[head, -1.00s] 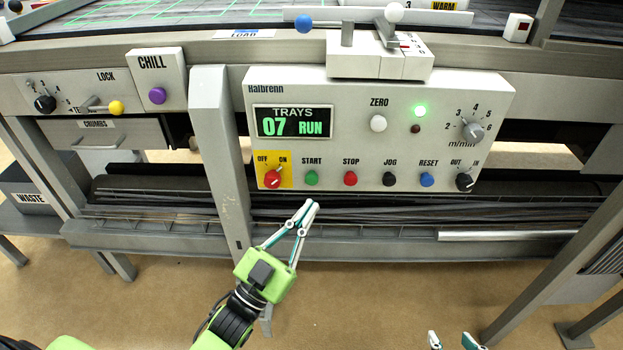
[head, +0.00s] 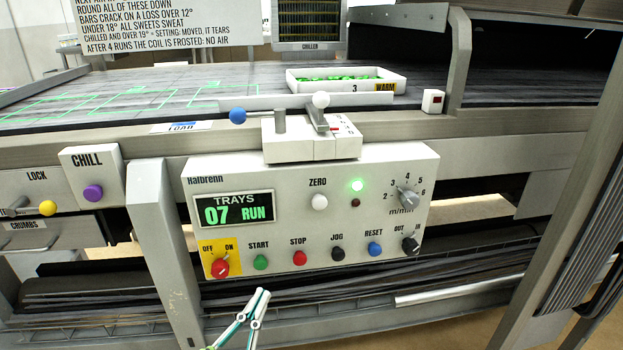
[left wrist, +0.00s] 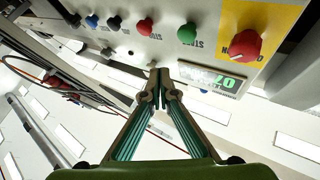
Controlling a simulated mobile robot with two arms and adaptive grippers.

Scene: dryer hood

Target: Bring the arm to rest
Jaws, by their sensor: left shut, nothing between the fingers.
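My left gripper (head: 263,293) shows at the bottom of the head view, its fingers together and empty. It is in front of and below the control panel (head: 330,185), under the green START button (head: 261,262) and the red STOP button (head: 299,258). In the left wrist view the closed fingertips (left wrist: 158,76) point toward the panel, where the red OFF/ON knob (left wrist: 246,45) shows. I cannot tell the exact gap to the panel. The rest of my left arm is below the picture edge. My right gripper is not in view.
A white tray (head: 345,87) of green pieces stands on the belt above.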

